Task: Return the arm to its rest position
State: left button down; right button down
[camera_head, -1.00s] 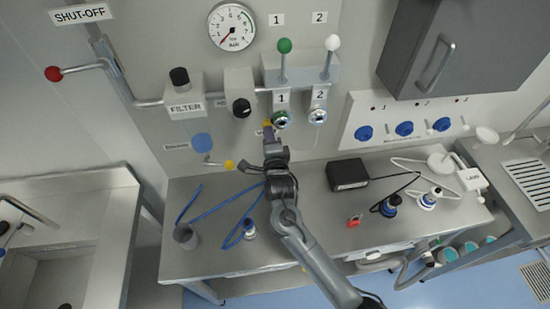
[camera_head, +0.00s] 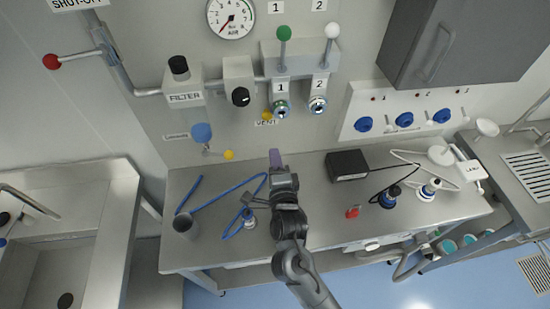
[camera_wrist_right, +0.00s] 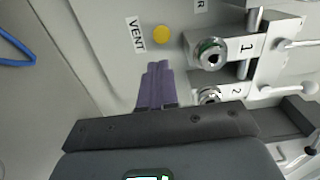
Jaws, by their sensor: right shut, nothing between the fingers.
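My right arm comes in from the bottom middle of the head view. Its gripper (camera_head: 276,158) is above the back of the steel bench (camera_head: 330,215), in front of the wall panel and below the yellow VENT button (camera_head: 266,116). In the right wrist view its purple fingers (camera_wrist_right: 157,85) are together with nothing between them. The VENT button (camera_wrist_right: 161,34) shows just past the fingertips, apart from them. The two numbered outlets, outlet 1 (camera_wrist_right: 211,53) and outlet 2 (camera_wrist_right: 209,95), are to the right of the fingers. My left gripper is not in view.
A blue hose (camera_head: 225,195) and a grey cup (camera_head: 186,226) are on the bench at left. A black box (camera_head: 346,166), a red item (camera_head: 352,212) and blue-collared connectors (camera_head: 389,197) lie at right. A green lever (camera_head: 284,48) and a white lever (camera_head: 331,45) stand above the outlets.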

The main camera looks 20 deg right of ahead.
dwell(0.3)
jog(key=s+d+f+n+g+y, duration=0.25)
jog(key=s+d+f+n, duration=0.2)
jog(key=s+f, duration=0.7)
jog(key=s+f+n+g+y, duration=0.25)
jog(key=s+n+g, duration=0.85)
jog(key=s+n, duration=0.6)
notch_tip(320, 180, up, 17)
jog(key=s+h+p, duration=0.1)
jog(key=p, duration=1.7)
jog(key=shift+d+n, duration=0.4)
jog(key=shift+n, duration=0.05)
jog(key=shift+g, duration=0.25)
